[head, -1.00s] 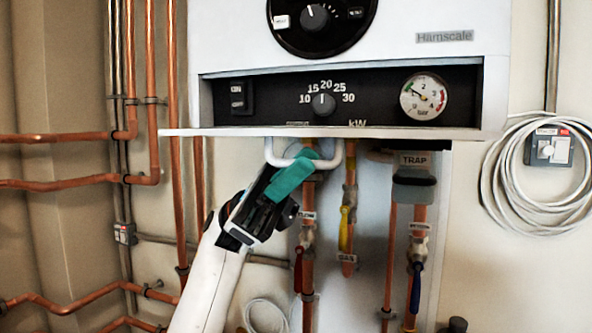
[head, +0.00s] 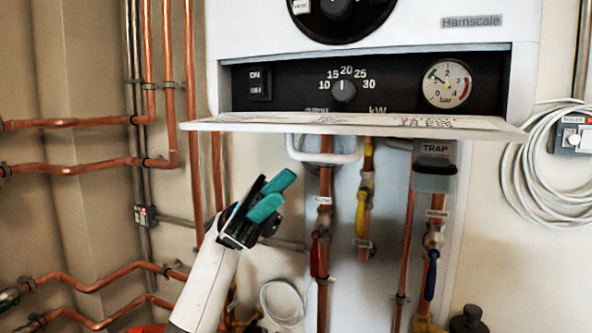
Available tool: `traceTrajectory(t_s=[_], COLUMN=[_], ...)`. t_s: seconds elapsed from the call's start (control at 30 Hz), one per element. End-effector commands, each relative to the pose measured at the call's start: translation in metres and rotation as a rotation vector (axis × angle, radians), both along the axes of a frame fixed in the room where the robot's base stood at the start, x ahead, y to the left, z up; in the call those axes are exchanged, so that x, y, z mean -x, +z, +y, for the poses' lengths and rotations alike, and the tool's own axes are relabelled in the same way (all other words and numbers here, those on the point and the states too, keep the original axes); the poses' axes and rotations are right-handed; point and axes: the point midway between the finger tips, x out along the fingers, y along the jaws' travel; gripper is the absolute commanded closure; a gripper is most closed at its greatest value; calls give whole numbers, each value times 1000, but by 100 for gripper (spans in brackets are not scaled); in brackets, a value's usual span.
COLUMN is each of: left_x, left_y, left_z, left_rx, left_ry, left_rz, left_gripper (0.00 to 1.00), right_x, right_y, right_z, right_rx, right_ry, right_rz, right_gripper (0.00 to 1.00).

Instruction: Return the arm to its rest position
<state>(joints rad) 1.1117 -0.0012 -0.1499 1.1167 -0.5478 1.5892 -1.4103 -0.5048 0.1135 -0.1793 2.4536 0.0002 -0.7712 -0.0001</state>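My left arm (head: 208,285) reaches up from the bottom of the head view, its white forearm slanting right. My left gripper (head: 288,185), with teal fingers, is below and left of the white handle (head: 325,157) under the boiler's flap. The two fingers show a small gap with nothing between them, and they stand clear of the handle. The white flap (head: 350,124) sticks out under the boiler's dark control panel (head: 290,90), its top face with print on it showing. My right gripper is not in view.
Copper pipes (head: 326,200) with coloured valve levers hang below the boiler (head: 400,30), right of my gripper. More copper pipes (head: 171,120) run along the wall at left. A coiled white cable (head: 525,185) hangs at right.

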Motion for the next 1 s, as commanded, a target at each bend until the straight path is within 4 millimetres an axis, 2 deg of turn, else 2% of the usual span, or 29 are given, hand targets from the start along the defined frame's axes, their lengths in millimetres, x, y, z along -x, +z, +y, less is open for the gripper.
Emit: traceTrajectory(t_s=[0.2, 0.53, 0.63, 0.77, 0.83, 0.97, 1.0], left_x=[-12, -13, -16, -29, -40, -56, -59], left_y=[-12, -14, -19, -41, -61, -112, -130], left_z=[12, 13, 13, 17, 23, 41, 47], left_rx=[0, 0, 4, 29, 59, 151, 188], left_ry=[0, 1, 3, -6, -29, -125, -163], left_rz=[0, 1, 51, 298, 514, 968, 1107], left_gripper=[69, 69, 69, 69, 69, 69, 69], right_x=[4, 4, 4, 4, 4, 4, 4], right_y=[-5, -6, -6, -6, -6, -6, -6], right_z=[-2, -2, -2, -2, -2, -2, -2], right_rx=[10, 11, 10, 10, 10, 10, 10], right_ry=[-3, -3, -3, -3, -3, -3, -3], right_rz=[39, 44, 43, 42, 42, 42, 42], right_gripper=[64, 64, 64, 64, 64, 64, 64])
